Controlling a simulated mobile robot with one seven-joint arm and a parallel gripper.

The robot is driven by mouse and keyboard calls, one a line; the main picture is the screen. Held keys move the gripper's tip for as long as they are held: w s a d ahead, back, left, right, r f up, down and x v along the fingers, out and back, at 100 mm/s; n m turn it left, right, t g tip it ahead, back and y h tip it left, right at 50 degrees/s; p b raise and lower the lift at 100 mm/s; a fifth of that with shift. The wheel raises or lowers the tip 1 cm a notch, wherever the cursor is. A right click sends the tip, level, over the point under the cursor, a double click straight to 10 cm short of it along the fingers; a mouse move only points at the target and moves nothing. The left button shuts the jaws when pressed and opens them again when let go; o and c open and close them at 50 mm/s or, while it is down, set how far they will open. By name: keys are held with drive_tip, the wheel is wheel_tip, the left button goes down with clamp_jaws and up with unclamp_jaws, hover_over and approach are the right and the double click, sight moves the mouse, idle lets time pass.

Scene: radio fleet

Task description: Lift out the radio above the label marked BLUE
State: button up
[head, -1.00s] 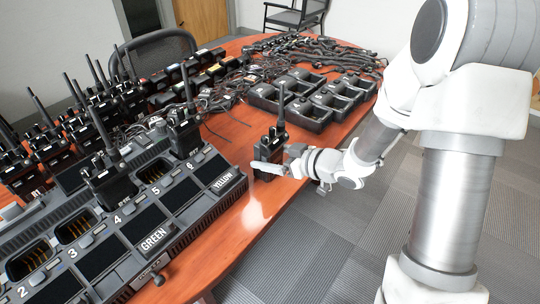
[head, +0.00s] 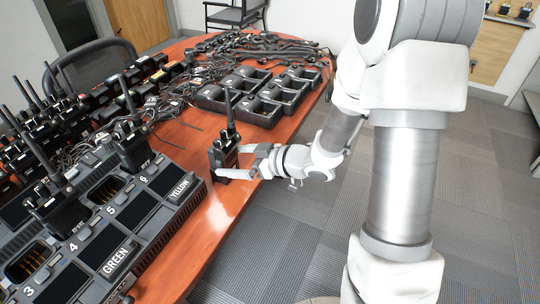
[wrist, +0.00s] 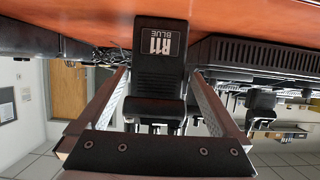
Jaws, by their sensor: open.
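A black radio (head: 223,152) with an upright antenna stands on the table to the right of the charger. In the wrist view the radio (wrist: 158,75) appears upside down, with a tag reading R11 BLUE. My gripper (head: 236,163) is open, its two fingers on either side of this radio; the wrist view also shows the gripper (wrist: 160,82) around it. I cannot tell whether the fingers touch it. The charger (head: 150,222) carries GREEN (head: 117,258) and YELLOW (head: 181,187) labels; no BLUE label shows on its visible part. Radios sit in some of its slots, and other slots are empty.
Empty black charging cups (head: 259,95) and tangled cables (head: 262,44) lie farther back on the red-brown table (head: 196,240). More radios (head: 25,140) crowd the left. Open carpet lies right of the table edge.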

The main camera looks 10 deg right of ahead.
drive_tip(key=p+v, duration=0.4)
drive_tip(key=v, duration=1)
drive_tip(key=w+d+r+m+t+h, duration=0.2)
drive_tip(key=w+d+r+h, duration=0.2)
drive_tip(key=w+d+h, duration=0.25)
drive_tip(key=s+d+r+m+h+b, duration=0.1)
drive_tip(key=s+d+r+m+h, duration=0.3)
drive_tip(key=d+r+h, duration=0.15)
drive_tip(key=s+a+r+m+g+y, duration=0.1)
drive_tip(key=s+a+r+m+g, duration=0.15)
drive_tip(key=s+a, duration=0.4)
drive_tip(key=s+a+r+m+g, duration=0.2)
drive_tip(key=s+a+r, duration=0.15)
drive_tip(key=s, duration=0.65)
wheel_tip(320, 180, up, 14)
drive_tip(key=a+p, duration=0.1)
drive_tip(key=p, duration=1.4)
drive_tip(key=shift+s+p, duration=0.2)
drive_tip(key=shift+p, duration=0.1)
drive_tip(key=shift+a, duration=0.25)
